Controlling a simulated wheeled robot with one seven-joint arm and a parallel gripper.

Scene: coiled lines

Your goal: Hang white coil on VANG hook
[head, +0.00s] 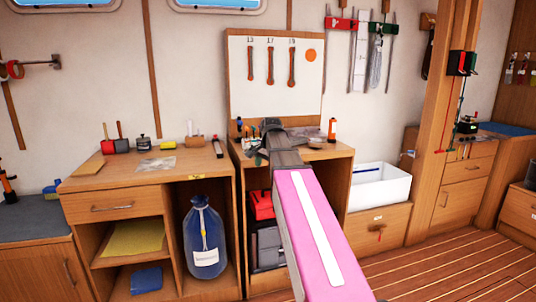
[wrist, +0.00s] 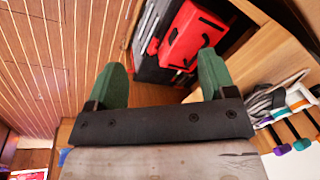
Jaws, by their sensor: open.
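My gripper (wrist: 160,64) is open, its two green fingers spread with nothing between them in the wrist view. In the head view my gripper (head: 262,143) is at the front of the middle bench, partly hidden by my arm. A pale grey-white bundle of line (wrist: 268,100) lies right of the fingers in the wrist view, apart from them; I cannot tell for sure that it is the white coil. On the back wall, a pale coil (head: 375,66) hangs below a green block (head: 383,28), beside a red block (head: 341,24). I cannot read a VANG label.
A red box (head: 262,205) sits in the shelf under the bench. A white bin (head: 379,187) stands right of it, and a blue bottle (head: 204,240) left. Handled tools (wrist: 297,120) lie near the pale bundle. The plank floor at the right is clear.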

